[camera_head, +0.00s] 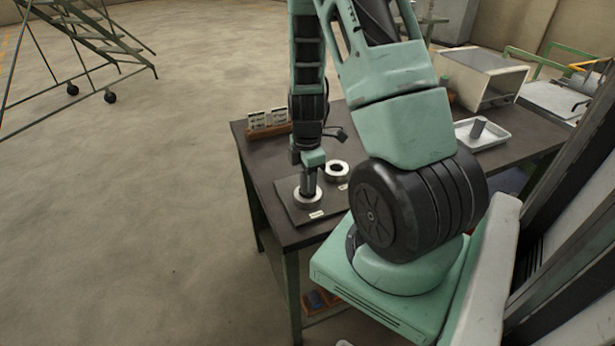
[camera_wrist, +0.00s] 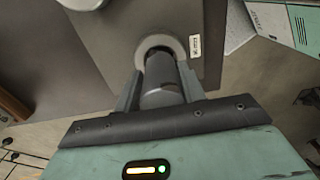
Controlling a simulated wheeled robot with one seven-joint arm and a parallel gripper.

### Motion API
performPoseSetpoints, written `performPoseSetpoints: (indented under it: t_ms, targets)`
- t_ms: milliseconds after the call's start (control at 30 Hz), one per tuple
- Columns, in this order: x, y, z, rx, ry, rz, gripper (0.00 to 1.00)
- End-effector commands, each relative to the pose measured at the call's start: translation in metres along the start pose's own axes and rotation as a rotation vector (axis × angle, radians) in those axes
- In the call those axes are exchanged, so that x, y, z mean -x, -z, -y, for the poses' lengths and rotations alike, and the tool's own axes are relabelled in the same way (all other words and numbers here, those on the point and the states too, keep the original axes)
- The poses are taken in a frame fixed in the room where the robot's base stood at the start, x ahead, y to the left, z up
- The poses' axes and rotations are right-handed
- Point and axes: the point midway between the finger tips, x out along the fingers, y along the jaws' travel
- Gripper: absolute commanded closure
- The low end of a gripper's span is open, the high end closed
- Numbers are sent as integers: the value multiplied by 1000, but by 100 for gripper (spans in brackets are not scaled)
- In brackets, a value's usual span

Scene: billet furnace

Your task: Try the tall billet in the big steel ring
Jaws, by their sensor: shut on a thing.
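My gripper (camera_head: 311,172) is shut on a dark grey cylindrical billet (camera_wrist: 161,88), which I take to be the tall one. It is held roughly upright between the two fingers. Its lower end is at the opening of a pale steel ring (camera_head: 307,203) on a dark plate; the ring also shows in the wrist view (camera_wrist: 180,46). I cannot tell how deep the end sits in the ring. A second steel ring (camera_head: 336,177) lies behind and to the right, partly cut off in the wrist view (camera_wrist: 85,3). Which ring is bigger is hard to tell.
The dark table (camera_head: 255,172) carries a card holder (camera_head: 268,130) on the left. A white tray (camera_head: 492,140) with a grey block-like piece (camera_head: 479,127) and a box-shaped furnace (camera_head: 485,78) stand at the right. Small labels lie beside the rings.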

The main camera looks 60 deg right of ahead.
Motion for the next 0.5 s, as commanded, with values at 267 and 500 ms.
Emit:
performPoseSetpoints:
  t_ms: [267,500]
  targets:
    - [0,0,0,0,-1,0,100]
    - [-3,0,0,0,-1,0,100]
